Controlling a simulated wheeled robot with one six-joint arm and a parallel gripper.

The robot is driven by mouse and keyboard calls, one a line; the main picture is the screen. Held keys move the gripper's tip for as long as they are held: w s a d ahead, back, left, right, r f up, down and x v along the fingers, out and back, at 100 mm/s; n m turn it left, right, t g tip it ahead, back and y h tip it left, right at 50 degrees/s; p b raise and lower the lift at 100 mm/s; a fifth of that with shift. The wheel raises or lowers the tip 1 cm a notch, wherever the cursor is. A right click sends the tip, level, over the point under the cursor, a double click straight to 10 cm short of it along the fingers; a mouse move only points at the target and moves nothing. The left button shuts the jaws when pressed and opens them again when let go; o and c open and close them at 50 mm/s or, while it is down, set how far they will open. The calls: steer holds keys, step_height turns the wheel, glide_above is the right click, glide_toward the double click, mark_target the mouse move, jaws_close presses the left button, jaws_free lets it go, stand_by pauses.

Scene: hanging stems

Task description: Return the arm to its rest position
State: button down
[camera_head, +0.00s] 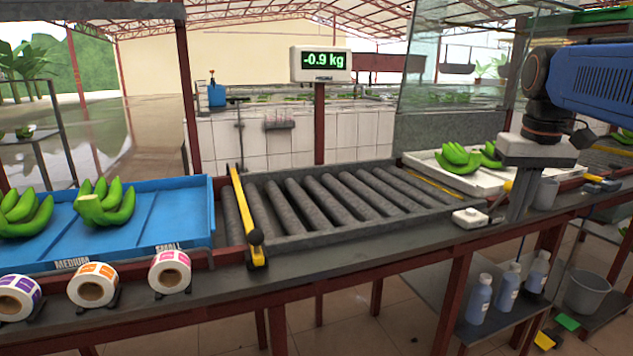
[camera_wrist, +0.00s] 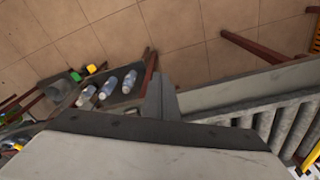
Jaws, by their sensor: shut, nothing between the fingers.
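My gripper (camera_head: 516,214) hangs from my blue and black arm at the right of the head view. Its grey fingers point down and are together, with nothing between them. The fingertips are over the dark counter's front edge, in front of the white tray (camera_head: 590,187).
A roller conveyor (camera_head: 330,205) fills the middle of the counter. Green bananas (camera_head: 456,160) lie on the white tray; more bananas (camera_head: 105,203) are on the blue tray (camera_head: 160,215) at left. A display (camera_head: 320,64) reads -0.9 kg. Bottles (camera_head: 507,290) and a bucket (camera_head: 588,292) stand below.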

steer(key=s+a+f+t, duration=0.1)
steer(key=s+a+f, duration=0.2)
steer(key=s+f, duration=0.2)
steer(key=s+a+f+n+t, duration=0.1)
steer(key=s+a+f, duration=0.3)
steer(key=f, duration=0.6)
steer(key=s+a+f+t, duration=0.1)
steer(key=s+a+f, duration=0.2)
steer(key=s+f, duration=0.4)
steer(key=shift+s+a+f, duration=0.15)
steer(key=shift+s+a, duration=0.05)
steer(key=shift+s, duration=0.3)
